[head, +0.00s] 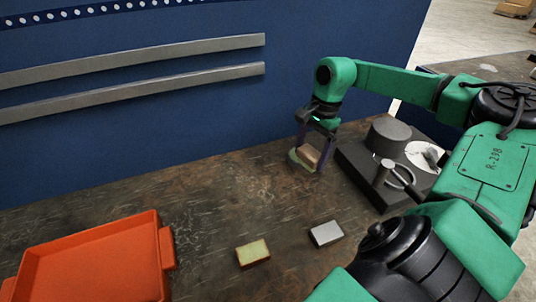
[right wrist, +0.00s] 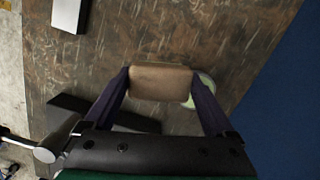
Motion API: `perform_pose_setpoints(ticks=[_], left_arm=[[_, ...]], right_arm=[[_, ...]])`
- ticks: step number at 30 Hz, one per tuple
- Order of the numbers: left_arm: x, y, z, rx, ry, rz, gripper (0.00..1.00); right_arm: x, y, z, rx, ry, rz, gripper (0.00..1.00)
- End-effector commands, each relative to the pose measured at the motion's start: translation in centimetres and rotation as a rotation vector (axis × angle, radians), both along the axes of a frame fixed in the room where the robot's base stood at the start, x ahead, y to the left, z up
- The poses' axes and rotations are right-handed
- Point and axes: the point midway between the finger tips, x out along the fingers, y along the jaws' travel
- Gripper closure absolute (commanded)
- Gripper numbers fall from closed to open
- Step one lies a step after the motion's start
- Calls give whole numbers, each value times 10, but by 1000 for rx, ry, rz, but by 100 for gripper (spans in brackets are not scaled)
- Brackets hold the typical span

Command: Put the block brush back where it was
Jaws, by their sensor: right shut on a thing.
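My right gripper (head: 309,157) is shut on a tan-brown block (head: 308,153), which I take to be the block brush. The right wrist view shows the block (right wrist: 160,82) between the two dark fingers. A pale green round patch (head: 296,160) lies on the table at the block; in the right wrist view its edge (right wrist: 209,88) shows beside the block's right end. I cannot tell whether the block touches the patch or is just above it. My left gripper is not in view.
A dark instrument base (head: 357,165) with a round drum stands just right of the gripper. A silver-topped block (head: 326,233) and a yellow-topped block (head: 252,252) lie nearer. An orange tray (head: 95,262) is at left. A blue wall (head: 180,110) rises behind; the table's middle is clear.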

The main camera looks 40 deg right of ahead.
Motion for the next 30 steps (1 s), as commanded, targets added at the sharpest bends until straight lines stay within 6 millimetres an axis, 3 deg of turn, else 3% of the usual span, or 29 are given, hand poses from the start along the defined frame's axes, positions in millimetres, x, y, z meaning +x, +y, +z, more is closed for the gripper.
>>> perform_pose_setpoints(ticks=[1, 4, 8, 13, 19, 23, 30], left_arm=[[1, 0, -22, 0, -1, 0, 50], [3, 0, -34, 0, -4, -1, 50], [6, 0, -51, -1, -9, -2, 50], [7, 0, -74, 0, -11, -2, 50], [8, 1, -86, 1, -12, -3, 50], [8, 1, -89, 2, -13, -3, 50], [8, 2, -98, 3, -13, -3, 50]], right_arm=[[5, -13, 4, -4, -4, -117, 63], [13, -25, 34, -1, 0, -294, 63], [25, -25, 67, -4, 3, -470, 63], [53, 8, 105, -6, 5, -625, 63], [83, 64, 123, 1, 4, -666, 63], [86, 72, 113, 5, 6, -670, 63], [85, 73, 37, 7, 7, -668, 63]])
